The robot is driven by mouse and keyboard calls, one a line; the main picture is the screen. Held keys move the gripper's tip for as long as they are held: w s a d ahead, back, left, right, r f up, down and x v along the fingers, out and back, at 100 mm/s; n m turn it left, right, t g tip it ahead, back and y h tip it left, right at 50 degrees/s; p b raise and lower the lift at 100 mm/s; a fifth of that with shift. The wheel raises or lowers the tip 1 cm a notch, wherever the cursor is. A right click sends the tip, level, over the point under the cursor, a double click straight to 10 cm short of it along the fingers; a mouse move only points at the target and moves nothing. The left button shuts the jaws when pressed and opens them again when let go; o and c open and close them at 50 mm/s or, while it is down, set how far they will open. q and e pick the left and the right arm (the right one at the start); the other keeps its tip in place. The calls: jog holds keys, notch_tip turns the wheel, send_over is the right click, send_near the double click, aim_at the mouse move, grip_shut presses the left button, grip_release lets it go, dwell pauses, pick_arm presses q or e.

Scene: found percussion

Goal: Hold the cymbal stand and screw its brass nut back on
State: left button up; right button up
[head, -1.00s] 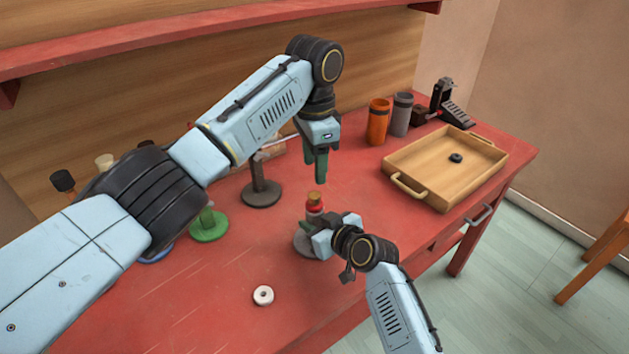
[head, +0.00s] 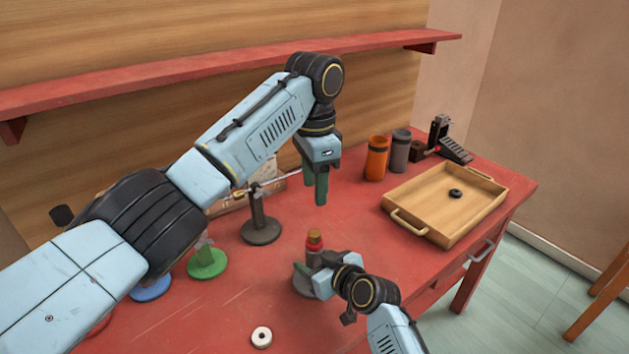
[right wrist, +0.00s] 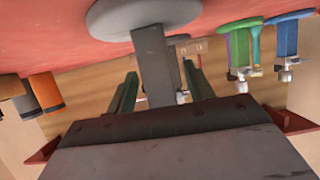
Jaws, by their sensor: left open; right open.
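The cymbal stand (head: 303,284) stands upright on the red table, with a grey round base, a grey post and a red collar (head: 314,243). The brass nut (head: 314,233) sits on top of the collar. My right gripper (head: 316,267) is open at the post, which also shows in the right wrist view (right wrist: 154,65) between its two green fingers, with the disc base above. I cannot tell whether the fingers touch the post. My left gripper (head: 316,188) is open and empty, pointing down above and behind the nut, apart from it.
A wooden tray (head: 408,226) holding a black ring (head: 455,193) is at the right. Orange (head: 376,158) and grey (head: 400,150) cups stand behind it. A green-based stand (head: 207,263) and white ring (head: 261,337) are left.

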jog(key=p+v, duration=0.2)
jog(key=v, duration=1.1)
jog(key=shift+d, duration=0.2)
jog(key=shift+s, duration=0.2)
